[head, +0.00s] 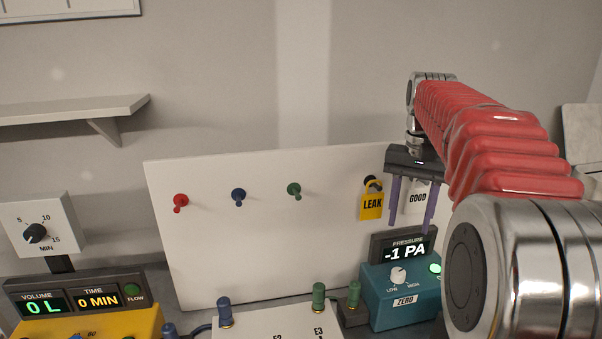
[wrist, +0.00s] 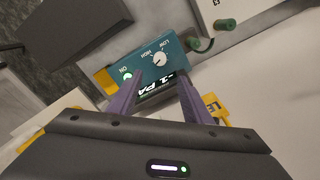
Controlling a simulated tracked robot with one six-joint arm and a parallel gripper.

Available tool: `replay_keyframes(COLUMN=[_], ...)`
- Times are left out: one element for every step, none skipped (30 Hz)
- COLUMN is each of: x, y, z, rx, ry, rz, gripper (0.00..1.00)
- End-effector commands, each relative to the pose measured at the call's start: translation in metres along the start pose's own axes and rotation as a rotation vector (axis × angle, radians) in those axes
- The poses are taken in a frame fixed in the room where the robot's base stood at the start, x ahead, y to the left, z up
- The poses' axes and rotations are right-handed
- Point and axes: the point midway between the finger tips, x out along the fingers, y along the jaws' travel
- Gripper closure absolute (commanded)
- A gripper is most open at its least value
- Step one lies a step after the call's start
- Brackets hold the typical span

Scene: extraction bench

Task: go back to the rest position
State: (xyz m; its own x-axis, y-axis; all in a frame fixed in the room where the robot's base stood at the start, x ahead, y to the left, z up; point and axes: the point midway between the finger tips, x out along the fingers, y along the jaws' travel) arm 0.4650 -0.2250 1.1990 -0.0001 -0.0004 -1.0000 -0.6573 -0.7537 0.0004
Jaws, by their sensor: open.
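My gripper (head: 411,205) is in front of the right end of the white peg panel (head: 265,240) in the head view, with its two purple fingers apart and pointing down. The wrist view also shows my gripper (wrist: 160,105) open, with nothing between its fingers. The yellow LEAK tag (head: 371,206) hangs on a dark peg just left of the fingers. A white GOOD tag (head: 418,197) shows behind and between the fingers. The teal pressure meter (head: 385,300) stands below and reads -1 PA.
Red (head: 180,201), blue (head: 239,195) and green (head: 294,189) pegs stick out of the panel. A yellow flow meter (head: 130,325) reading 0 L and 0 MIN and a dial timer (head: 38,228) stand at left. A shelf (head: 70,110) is on the wall above.

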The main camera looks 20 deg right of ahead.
Motion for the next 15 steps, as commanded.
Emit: replay_keyframes(x=[0.000,0.000,0.000,0.000,0.000,0.001,0.004,0.008,0.016,0.023,0.029,0.035,0.039,0.042,0.047], y=[0.000,0.000,0.000,-0.001,-0.001,-0.002,-0.003,-0.003,-0.003,-0.004,-0.003,-0.003,-0.003,-0.004,-0.005], z=[0.000,0.000,-0.002,-0.004,-0.005,-0.009,-0.011,-0.012,-0.014,-0.014,-0.013,-0.012,-0.009,-0.007,-0.002], rx=[-0.002,-0.005,-0.010,-0.014,-0.018,-0.025,-0.032,-0.040,-0.049,-0.056,-0.064,-0.074,-0.083,-0.092,-0.107], ry=[0.000,0.001,0.007,0.014,0.022,0.034,0.041,0.045,0.048,0.049,0.052,0.059,0.064,0.071,0.080], rz=[0.000,0.000,-0.002,-0.003,-0.005,-0.008,-0.010,-0.010,-0.011,-0.011,-0.012,-0.013,-0.013,-0.015,-0.017], gripper=[0.55,0.55,0.55,0.55,0.55,0.55,0.55,0.55,0.55,0.55,0.55,0.55,0.55,0.55,0.55])
